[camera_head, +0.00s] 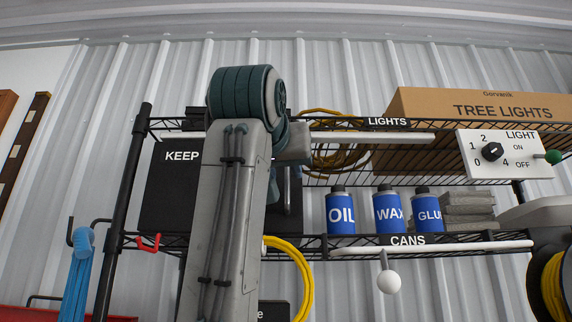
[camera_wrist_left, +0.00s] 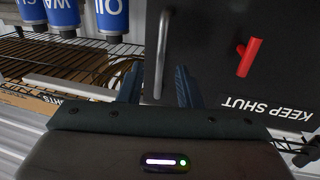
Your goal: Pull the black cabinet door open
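The black cabinet (camera_head: 167,192) stands on the wire shelf behind my left arm, which hides much of its front. Its black door (camera_wrist_left: 235,90) fills the right of the left wrist view, upside down, with the white words KEEP SHUT and a red latch (camera_wrist_left: 249,57). The door looks shut. A grey bar handle (camera_wrist_left: 161,50) runs along the door's edge; it also shows beside my arm in the head view (camera_head: 286,190). My left gripper (camera_wrist_left: 159,72) is open, with one dark finger on each side of the handle's line. Contact cannot be told. My right gripper is not seen.
Blue OIL, WAX and GLUE cans (camera_head: 388,212) stand right of the cabinet. Coiled cable (camera_head: 330,150) and a cardboard box (camera_head: 470,105) sit above. A switch panel (camera_head: 508,155) is at right. Yellow hose (camera_head: 297,270) and blue strands (camera_head: 77,275) hang below.

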